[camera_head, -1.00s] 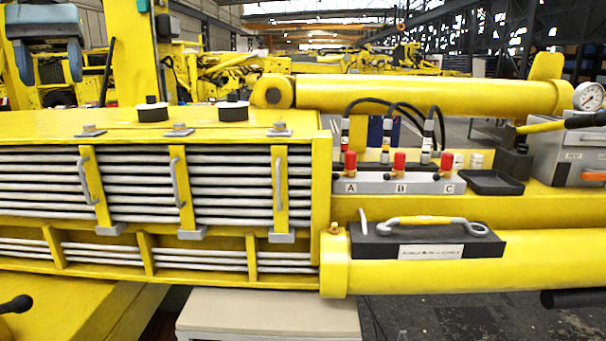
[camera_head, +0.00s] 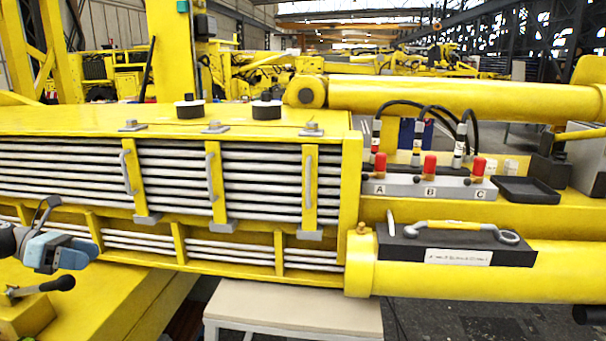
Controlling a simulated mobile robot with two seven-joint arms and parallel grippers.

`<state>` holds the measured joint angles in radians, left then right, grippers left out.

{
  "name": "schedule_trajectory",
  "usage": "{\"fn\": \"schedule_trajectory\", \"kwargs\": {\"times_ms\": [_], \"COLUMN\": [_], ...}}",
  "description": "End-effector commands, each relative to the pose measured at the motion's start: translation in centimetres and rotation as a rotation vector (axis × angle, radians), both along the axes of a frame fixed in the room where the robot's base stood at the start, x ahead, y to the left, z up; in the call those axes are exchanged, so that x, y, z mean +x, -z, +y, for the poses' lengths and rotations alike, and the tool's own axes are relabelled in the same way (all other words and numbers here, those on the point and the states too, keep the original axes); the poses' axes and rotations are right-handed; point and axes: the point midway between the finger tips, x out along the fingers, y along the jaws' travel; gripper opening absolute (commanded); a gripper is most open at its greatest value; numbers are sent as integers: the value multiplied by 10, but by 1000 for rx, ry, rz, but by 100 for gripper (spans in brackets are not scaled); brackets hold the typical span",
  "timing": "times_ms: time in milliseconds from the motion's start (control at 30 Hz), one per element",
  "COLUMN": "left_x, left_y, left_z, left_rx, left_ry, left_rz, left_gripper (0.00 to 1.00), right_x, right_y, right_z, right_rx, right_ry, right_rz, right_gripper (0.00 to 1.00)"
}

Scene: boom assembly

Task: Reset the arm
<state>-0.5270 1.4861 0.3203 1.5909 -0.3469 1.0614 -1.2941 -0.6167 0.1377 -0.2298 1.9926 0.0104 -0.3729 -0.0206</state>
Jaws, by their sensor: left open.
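My left gripper (camera_head: 66,253), pale blue and grey with a dark wrist, is low at the left edge of the head view. It appears in front of the lower rows of the yellow rack (camera_head: 95,215) and above a black-knobbed lever (camera_head: 62,284). It is open and I see nothing held in it. The gap between its fingers is hard to make out at this size. I cannot tell whether it touches the rack or the lever. My right gripper is not in view.
A block with red-capped valves (camera_head: 430,188) marked A, B and C stands right of the rack. A dark block with a yellow-gripped handle (camera_head: 455,250) sits on the lower yellow cylinder (camera_head: 555,268). A black tray (camera_head: 527,189) looks empty. A pale bench (camera_head: 295,310) stands below.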

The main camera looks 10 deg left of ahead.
Motion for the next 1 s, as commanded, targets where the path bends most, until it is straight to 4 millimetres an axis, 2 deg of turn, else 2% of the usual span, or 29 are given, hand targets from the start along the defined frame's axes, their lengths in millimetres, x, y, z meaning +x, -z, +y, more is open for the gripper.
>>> {"fn": "schedule_trajectory", "kwargs": {"times_ms": [33,100,267,400,467,600,667,700,800,900,1000], "left_x": [-10,-21,-49,-78,-91,-121,-133,-141,-159,-172,-180], "left_y": [33,74,163,233,261,314,332,342,359,365,365], "left_z": [-2,-8,-34,-76,-98,-163,-195,-218,-276,-327,-365], "left_rx": [-105,-243,-581,-891,-1026,-1346,-1482,-1572,-1782,-1952,-2070], "left_ry": [-101,-240,-537,-771,-865,-1062,-1138,-1187,-1293,-1374,-1428], "left_rz": [66,165,412,649,757,1022,1141,1223,1425,1604,1739], "left_gripper": [57,57,57,57,57,57,57,57,57,57,57], "right_x": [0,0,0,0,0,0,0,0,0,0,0], "right_y": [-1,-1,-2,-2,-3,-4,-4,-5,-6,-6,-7], "right_z": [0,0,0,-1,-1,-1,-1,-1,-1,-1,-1], "right_rx": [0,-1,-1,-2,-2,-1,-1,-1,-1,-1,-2], "right_ry": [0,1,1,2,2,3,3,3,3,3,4], "right_rz": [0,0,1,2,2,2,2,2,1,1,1], "right_gripper": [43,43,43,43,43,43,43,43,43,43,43]}}
